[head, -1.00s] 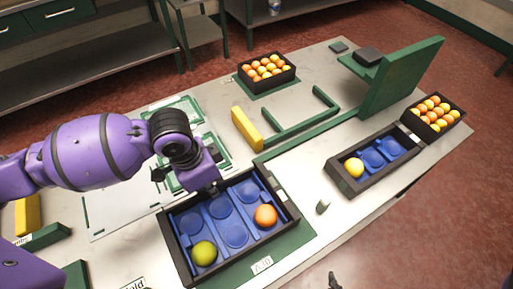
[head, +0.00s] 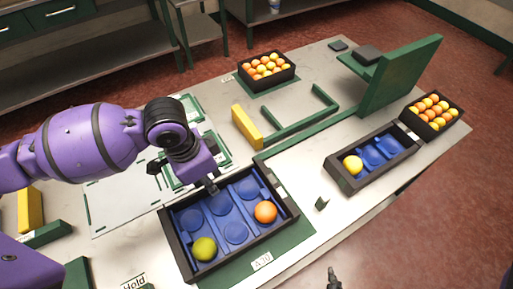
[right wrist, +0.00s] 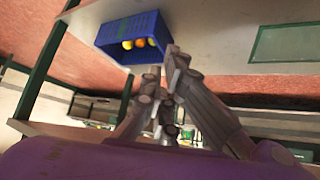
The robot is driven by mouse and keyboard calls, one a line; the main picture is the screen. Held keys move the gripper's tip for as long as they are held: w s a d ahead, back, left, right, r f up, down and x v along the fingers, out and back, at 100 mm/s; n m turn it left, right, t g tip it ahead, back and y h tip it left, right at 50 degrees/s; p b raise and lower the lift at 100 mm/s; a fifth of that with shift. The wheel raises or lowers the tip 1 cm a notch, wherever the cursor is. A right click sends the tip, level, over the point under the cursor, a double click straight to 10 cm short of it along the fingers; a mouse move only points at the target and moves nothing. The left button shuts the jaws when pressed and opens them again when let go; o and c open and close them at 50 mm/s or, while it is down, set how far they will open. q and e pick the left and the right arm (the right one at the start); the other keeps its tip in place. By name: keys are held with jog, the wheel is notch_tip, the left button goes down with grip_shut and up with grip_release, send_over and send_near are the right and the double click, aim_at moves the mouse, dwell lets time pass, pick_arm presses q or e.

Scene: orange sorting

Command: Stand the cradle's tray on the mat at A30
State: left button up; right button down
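A black-walled tray with a blue insert of round hollows (head: 178,243) lies over a green mat labelled A30 (head: 292,247). The mat shows beyond its front and right sides. A green fruit (head: 204,249) and an orange (head: 265,212) sit in it; other hollows are empty. My left gripper (head: 211,187) points down at the tray's far-left wall. Its fingers are mostly hidden, so its grip there is unclear. My right gripper (head: 334,279) is at the bottom edge, clear of the tray. In the right wrist view its fingers (right wrist: 165,85) are together with nothing seen between them.
A smaller tray (head: 345,185) with one yellow fruit stands at right. Full fruit boxes stand at the back (head: 267,82) and far right (head: 450,126). A yellow block (head: 246,128), green rails (head: 290,128) and a tall green panel (head: 402,75) stand behind. A blue crate (right wrist: 112,42) shows in the right wrist view.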

pick_arm(q)
jog(key=shift+o, duration=0.4)
notch_tip(320, 180, up, 10)
jog(key=a+p, duration=0.1)
jog(key=shift+s+a+f, duration=0.15)
jog(key=shift+s+f, duration=0.1)
jog(key=shift+w+d+r, duration=0.35)
jog(key=shift+w+r, duration=0.2)
jog(key=shift+r, duration=0.25)
jog(key=shift+g+y, duration=0.4)
jog(key=shift+y, duration=0.4)
jog(key=f, duration=0.9)
jog(key=d+f+b, duration=0.1)
jog(key=f, duration=0.3)
jog(key=shift+s+f, duration=0.15)
jog(key=shift+s, duration=0.05)
grip_shut()
